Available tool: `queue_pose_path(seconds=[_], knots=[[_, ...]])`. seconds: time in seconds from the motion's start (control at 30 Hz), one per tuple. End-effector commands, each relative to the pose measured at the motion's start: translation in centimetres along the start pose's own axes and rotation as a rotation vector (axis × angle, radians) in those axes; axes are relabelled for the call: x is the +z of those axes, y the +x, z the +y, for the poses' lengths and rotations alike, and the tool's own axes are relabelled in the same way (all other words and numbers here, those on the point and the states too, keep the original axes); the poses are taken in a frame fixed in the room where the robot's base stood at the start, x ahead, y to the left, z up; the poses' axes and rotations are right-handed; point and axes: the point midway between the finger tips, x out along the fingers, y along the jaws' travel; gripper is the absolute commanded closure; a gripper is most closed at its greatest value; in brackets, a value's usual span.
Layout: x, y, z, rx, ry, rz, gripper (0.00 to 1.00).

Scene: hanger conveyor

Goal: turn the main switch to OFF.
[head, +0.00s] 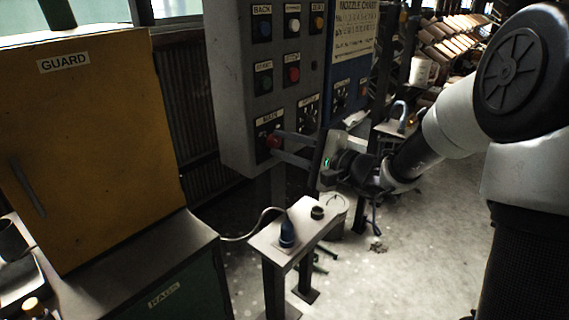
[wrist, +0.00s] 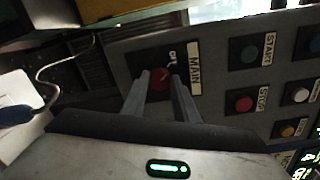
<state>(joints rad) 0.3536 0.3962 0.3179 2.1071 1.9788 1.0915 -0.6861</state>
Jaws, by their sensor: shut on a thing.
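The main switch (head: 272,141) is a red knob at the lower left of the grey control panel (head: 232,95), under a MAIN label. In the wrist view the red knob (wrist: 160,79) sits between my two fingertips, on a dark plate beside the MAIN label. My gripper (head: 277,146) reaches in from the right and is shut on the knob, one finger on each side. A small light mark shows on the knob, but the fingers partly cover it and I cannot tell its setting for sure.
The START button (wrist: 250,54) and red STOP button (wrist: 243,103) are close by on the panel. A small metal stand (head: 268,240) with a dark blue item (head: 287,234) is below my gripper. The yellow GUARD cabinet (head: 90,130) stands at left.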

Motion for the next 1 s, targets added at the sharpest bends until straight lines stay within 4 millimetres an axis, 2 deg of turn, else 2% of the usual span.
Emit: queue_pose_path(seconds=[0.03,0.3,0.9,0.93,1.0], knots=[[-0.24,0.0,0.71,0.001,-0.032,0.002,0.96],[-0.12,-0.02,0.42,0.001,-0.138,0.009,0.96],[-0.04,-0.05,0.13,0.001,-0.171,0.01,0.96],[-0.03,-0.05,0.13,0.001,-0.171,0.01,0.68],[-0.03,-0.04,0.12,0.001,-0.17,0.01,0.56]])
